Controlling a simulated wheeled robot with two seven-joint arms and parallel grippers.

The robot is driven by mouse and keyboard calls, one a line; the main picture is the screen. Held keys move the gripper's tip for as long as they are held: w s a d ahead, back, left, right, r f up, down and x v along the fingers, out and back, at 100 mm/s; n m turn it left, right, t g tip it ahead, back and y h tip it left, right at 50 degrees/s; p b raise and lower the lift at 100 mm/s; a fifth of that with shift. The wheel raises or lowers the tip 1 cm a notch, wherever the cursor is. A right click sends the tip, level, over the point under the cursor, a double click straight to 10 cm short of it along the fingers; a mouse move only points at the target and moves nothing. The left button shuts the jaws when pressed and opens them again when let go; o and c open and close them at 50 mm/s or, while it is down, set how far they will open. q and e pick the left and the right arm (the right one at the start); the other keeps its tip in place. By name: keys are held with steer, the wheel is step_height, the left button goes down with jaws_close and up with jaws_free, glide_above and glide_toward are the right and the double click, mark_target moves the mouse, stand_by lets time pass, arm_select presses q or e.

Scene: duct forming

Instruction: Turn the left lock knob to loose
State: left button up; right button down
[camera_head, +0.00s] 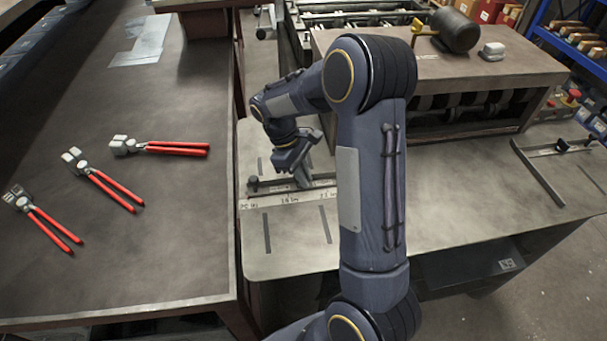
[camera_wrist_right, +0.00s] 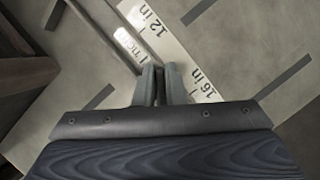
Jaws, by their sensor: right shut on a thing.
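A metal fence bar (camera_head: 268,188) lies across the grey machine table on the left, along a printed inch scale (camera_head: 265,202). My right gripper (camera_head: 303,182) points down at this bar, with its fingers shut at the left lock knob, which they hide almost wholly. In the right wrist view the two fingers (camera_wrist_right: 162,88) stand close together at the bar (camera_wrist_right: 100,35), beside the scale with its 12 in and 16 in marks (camera_wrist_right: 178,45). The knob's turn cannot be read. My left gripper is not in view.
Several red-handled pliers (camera_head: 110,185) lie on the left workbench (camera_head: 150,260). A raised machine block (camera_head: 490,75) stands behind my right arm. Another small knob (camera_head: 562,145) sits at the far right.

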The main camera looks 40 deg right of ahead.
steer(key=shift+w+n+t+h, duration=0.1)
steer(key=shift+n+t+h, duration=0.2)
steer(key=shift+n, duration=0.9)
steer(key=c, duration=1.5)
jaws_free()
steer(key=shift+r, duration=0.1)
steer(key=shift+d+r, duration=0.1)
